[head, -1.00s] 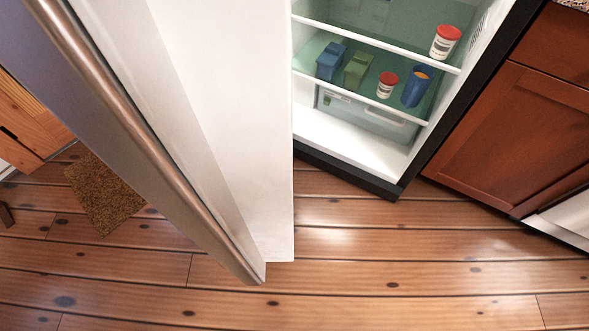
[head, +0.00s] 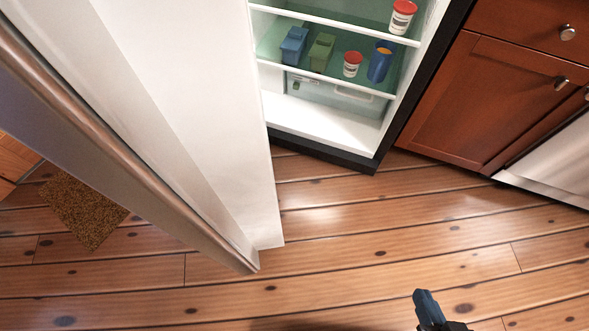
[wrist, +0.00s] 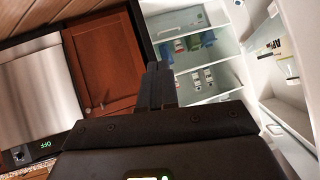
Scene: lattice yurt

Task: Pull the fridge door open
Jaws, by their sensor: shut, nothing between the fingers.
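The fridge door (head: 200,120) stands wide open on the left in the head view, showing its white inner side and its metallic outer edge. The fridge interior (head: 325,110) is exposed to the right of the door, with items on its shelves. In the wrist view the interior (wrist: 205,70) is at upper middle and the door's inner side (wrist: 295,75), with shelf bins, is at right. My gripper (head: 424,296) is at the bottom of the head view, over the floor and apart from the door. Its fingers (wrist: 157,82) are shut and empty in the wrist view.
Brown cabinets (head: 490,90) and a steel appliance (head: 555,155) stand right of the fridge. A brown mat (head: 80,212) lies on the floor left of the door. The wooden floor (head: 400,230) in front of the fridge is clear.

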